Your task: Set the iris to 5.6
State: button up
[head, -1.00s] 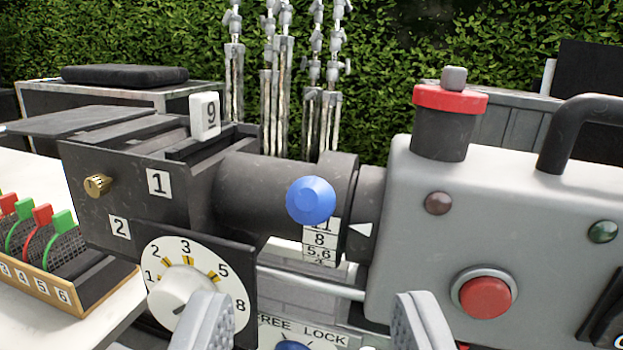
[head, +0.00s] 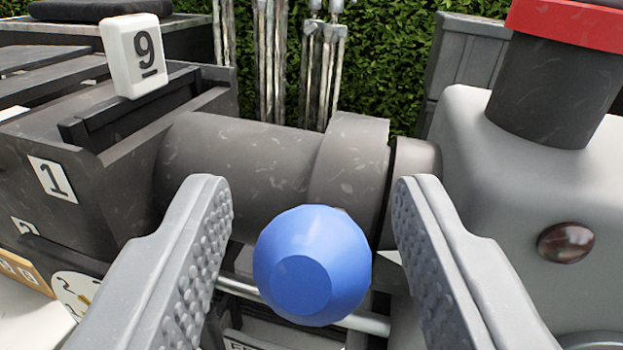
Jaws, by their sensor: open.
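The iris is a dark lens barrel (head: 250,165) with a wider ring (head: 350,165) near the camera body. A blue knob (head: 312,262) sticks out from the ring toward me. My gripper (head: 308,190) is open, with one finger left of the knob and one right of it. A gap shows between the knob and each finger. The iris number scale is hidden in this view behind the knob and cannot be read now.
The grey camera body (head: 540,200) stands close on the right, with a red-banded cylinder (head: 560,60) on top. The dark box (head: 100,160) on the left carries a tag marked 9 (head: 133,55). A metal rod (head: 365,322) runs below the barrel.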

jog(key=shift+w, duration=0.1)
grip_shut()
jog(key=shift+r, duration=0.1)
jog(key=shift+r, duration=0.1)
jog(key=shift+w+r+g+p, duration=0.2)
jog(key=shift+r+g+p, duration=0.15)
jog(key=shift+r+g, duration=0.05)
jog(key=shift+w+d+r+m+g+p, duration=0.15)
jog(key=shift+w+r+m+g+p, duration=0.15)
jog(key=shift+w+r+g+p, duration=0.4)
jog(key=shift+w+d+r+g, duration=0.1)
jog(key=shift+w+r+g, duration=0.1)
jog(key=shift+g, duration=0.35)
jog(key=shift+w+d+r+g, duration=0.1)
jog(key=shift+r+g, duration=0.05)
jog(key=shift+g, duration=0.4)
jog(key=shift+w+r, duration=0.3)
jog(key=shift+w, duration=0.15)
jog(key=shift+d, duration=0.1)
